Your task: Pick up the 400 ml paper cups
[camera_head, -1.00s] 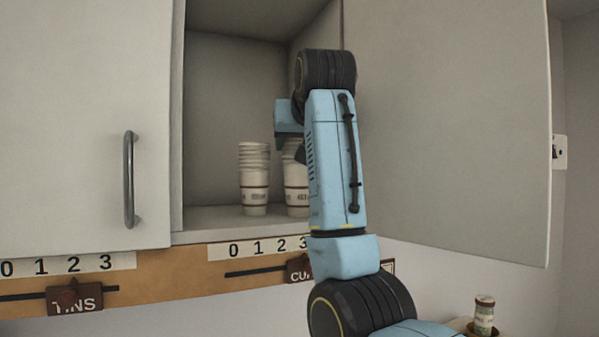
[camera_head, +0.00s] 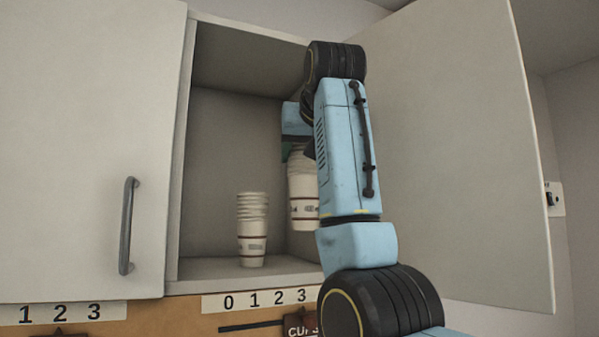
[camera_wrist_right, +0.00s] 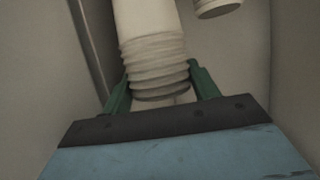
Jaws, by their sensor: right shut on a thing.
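A stack of white paper cups (camera_head: 303,192) with dark print and a reddish band hangs above the cabinet shelf, clear of it. It is partly hidden behind my right arm. My right gripper (camera_head: 293,150), mostly hidden by the arm, is shut on this stack near its rims. In the right wrist view the green fingers of the right gripper (camera_wrist_right: 160,86) close around the stacked rims of the held cups (camera_wrist_right: 148,40). A second stack of cups (camera_head: 252,228) stands upright on the shelf to the left. I cannot read the sizes. My left gripper is out of view.
The cabinet shelf (camera_head: 220,270) is bare around the standing stack. An open door (camera_head: 450,150) stands to the right of my arm. A closed door (camera_head: 80,150) with a handle (camera_head: 127,225) is on the left. Number scales (camera_head: 262,300) run below.

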